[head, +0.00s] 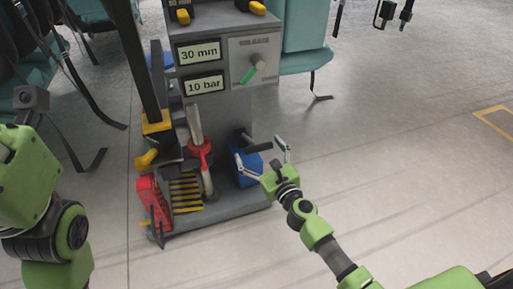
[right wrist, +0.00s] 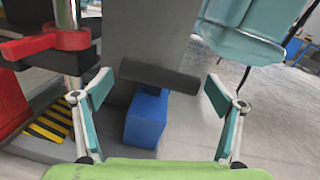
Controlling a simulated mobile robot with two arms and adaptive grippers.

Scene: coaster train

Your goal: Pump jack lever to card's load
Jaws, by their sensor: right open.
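A blue jack block (head: 246,168) with a black bar-shaped lever (head: 258,148) sits low at the right side of the grey machine. My right gripper (head: 259,150) is open, with its fingers pointing at the lever. In the right wrist view the lever (right wrist: 160,77) lies crosswise between the two spread fingers, above the blue block (right wrist: 146,120); I cannot tell whether they touch it. Cards on the machine read 30 mm (head: 199,52) and 10 bar (head: 205,85); a card at the top edge (head: 180,3) is cut off. My left arm shows, but its gripper does not.
Teal seats (head: 304,30) are behind.

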